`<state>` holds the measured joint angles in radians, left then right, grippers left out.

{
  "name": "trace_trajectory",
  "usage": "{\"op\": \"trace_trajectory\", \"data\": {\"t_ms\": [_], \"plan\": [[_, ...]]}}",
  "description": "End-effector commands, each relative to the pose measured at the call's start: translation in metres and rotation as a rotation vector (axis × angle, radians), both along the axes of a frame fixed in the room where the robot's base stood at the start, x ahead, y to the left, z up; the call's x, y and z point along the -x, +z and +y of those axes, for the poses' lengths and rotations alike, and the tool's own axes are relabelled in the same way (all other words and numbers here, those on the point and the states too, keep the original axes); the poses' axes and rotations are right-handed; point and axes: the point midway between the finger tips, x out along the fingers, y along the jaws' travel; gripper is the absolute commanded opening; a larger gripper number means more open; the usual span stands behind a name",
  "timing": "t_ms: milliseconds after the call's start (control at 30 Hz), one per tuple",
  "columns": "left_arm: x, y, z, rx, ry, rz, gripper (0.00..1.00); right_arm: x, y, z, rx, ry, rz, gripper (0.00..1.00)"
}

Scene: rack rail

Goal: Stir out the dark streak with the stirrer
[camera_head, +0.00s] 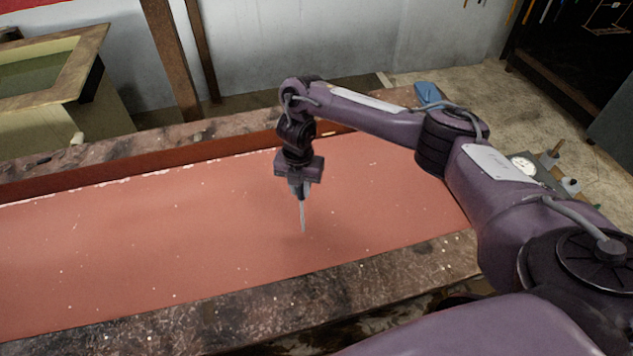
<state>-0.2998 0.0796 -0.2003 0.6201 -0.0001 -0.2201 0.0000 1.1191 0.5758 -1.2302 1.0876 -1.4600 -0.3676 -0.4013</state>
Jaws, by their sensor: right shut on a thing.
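My right gripper (299,186) hangs pointing down over the right half of a long trough (238,299) with a worn, dark rim. It is shut on the stirrer (303,218), a thin pale rod that points down. The trough holds a flat reddish surface (160,230) with small pale specks. The stirrer's tip is at or just above this surface; I cannot tell if it touches. A faint shadow lies beside the tip. I see no clear dark streak on the surface. My left gripper is not in view.
A second vat (45,65) with a wooden frame and greenish contents stands at the back left. A brown post (170,55) rises behind the trough. A blue object (427,93) lies at the back right. A dial gauge (523,165) sits at the right, partly behind my arm.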

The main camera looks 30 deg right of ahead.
Motion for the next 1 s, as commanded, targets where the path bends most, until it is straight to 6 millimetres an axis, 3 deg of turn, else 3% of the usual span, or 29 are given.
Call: {"op": "trace_trajectory", "data": {"t_ms": [167,700,1000], "plan": [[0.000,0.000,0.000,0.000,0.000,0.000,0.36,-0.001,0.000,0.003,0.002,-0.002,-0.001,0.00],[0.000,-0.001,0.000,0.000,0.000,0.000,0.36,0.018,0.000,-0.077,0.001,-0.003,0.000,0.00],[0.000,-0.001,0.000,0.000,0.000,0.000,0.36,0.022,0.000,-0.091,0.001,0.001,-0.001,0.00]]}}
